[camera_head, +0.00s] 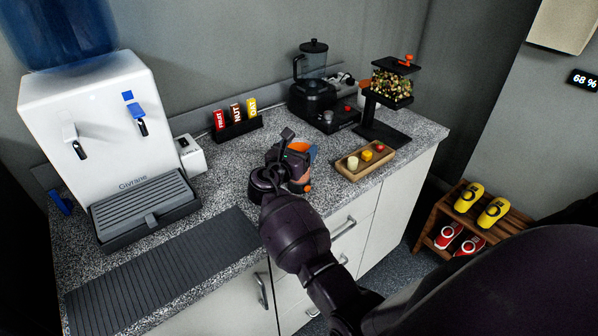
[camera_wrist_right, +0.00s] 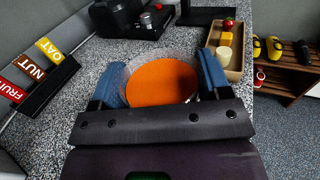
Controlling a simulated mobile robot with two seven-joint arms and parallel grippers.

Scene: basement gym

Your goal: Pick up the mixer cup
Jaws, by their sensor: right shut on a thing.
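The mixer cup (camera_wrist_right: 162,80) is a round cup with a clear rim and orange inside. In the right wrist view it sits between the two blue finger pads of my right gripper (camera_wrist_right: 160,84), which is shut on it. In the head view my right gripper (camera_head: 291,165) is at the counter's middle, and the cup (camera_head: 304,150) is mostly hidden behind it, with some orange showing. I cannot tell whether the cup touches the counter. My left gripper is not in view.
A wooden tray (camera_head: 343,168) with small blocks lies right of the cup. A blender (camera_head: 313,85) and a dispenser stand (camera_head: 383,131) are behind. A bar rack (camera_head: 237,131) and water dispenser (camera_head: 98,140) are left. A dark ribbed mat (camera_head: 165,272) lies in front.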

